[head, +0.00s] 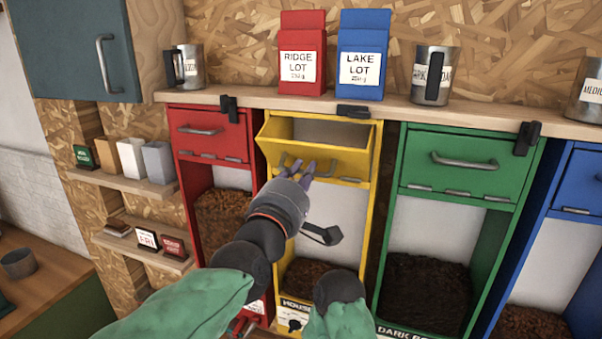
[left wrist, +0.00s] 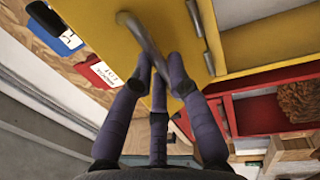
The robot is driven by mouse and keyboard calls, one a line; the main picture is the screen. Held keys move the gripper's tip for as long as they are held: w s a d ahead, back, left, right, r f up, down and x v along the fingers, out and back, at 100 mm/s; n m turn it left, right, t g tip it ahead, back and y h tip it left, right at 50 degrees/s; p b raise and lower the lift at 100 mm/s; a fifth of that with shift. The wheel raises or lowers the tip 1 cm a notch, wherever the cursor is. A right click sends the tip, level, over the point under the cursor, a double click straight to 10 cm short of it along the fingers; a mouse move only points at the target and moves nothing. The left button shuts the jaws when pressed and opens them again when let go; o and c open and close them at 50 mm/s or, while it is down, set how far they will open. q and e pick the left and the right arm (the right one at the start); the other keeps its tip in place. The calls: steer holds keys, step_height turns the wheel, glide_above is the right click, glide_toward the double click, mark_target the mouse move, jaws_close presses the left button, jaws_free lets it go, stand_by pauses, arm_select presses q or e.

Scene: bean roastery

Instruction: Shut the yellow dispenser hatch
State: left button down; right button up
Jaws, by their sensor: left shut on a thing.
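The yellow dispenser hatch (head: 318,150) is tilted open outward, its top edge away from the yellow frame, with a gap into the bin behind it. My left gripper (head: 300,170) is at the front of the hatch, shut on the handle. In the left wrist view the fingers (left wrist: 160,68) close around the grey handle (left wrist: 140,35) on the yellow panel (left wrist: 175,35). My right gripper is not in view; only part of that arm shows at the bottom.
The red hatch (head: 210,135) on the left and the green hatch (head: 460,165) on the right are shut. A wooden shelf (head: 400,108) above holds a red bag (head: 302,50), a blue bag (head: 361,55) and metal mugs. A black clip (head: 353,111) sits on the shelf edge above the yellow hatch.

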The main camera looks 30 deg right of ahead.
mark_target(305, 146)
arm_select(q)
steer(key=r, duration=0.1)
steer(key=w+d+r, duration=0.1)
steer(key=r, duration=0.1)
steer(key=shift+w+d, duration=0.1)
steer(key=shift+d, duration=0.05)
steer(key=shift+w+d+r+p, duration=0.3)
steer(key=shift+w+d+r, duration=0.45)
steer(key=shift+r, duration=0.2)
steer(key=shift+s+a+r, duration=0.1)
steer(key=shift+a+r, duration=0.1)
steer(key=shift+r, duration=0.4)
steer(key=shift+r+t, duration=0.1)
steer(key=shift+t, duration=0.2)
steer(key=c, duration=1.3)
jaws_free()
steer(key=shift+o, duration=0.5)
steer(key=shift+w+d+f, duration=0.25)
steer(key=shift+d, duration=0.3)
steer(key=shift+f, duration=0.15)
steer(key=shift+a+f, duration=0.1)
steer(key=shift+s, duration=0.1)
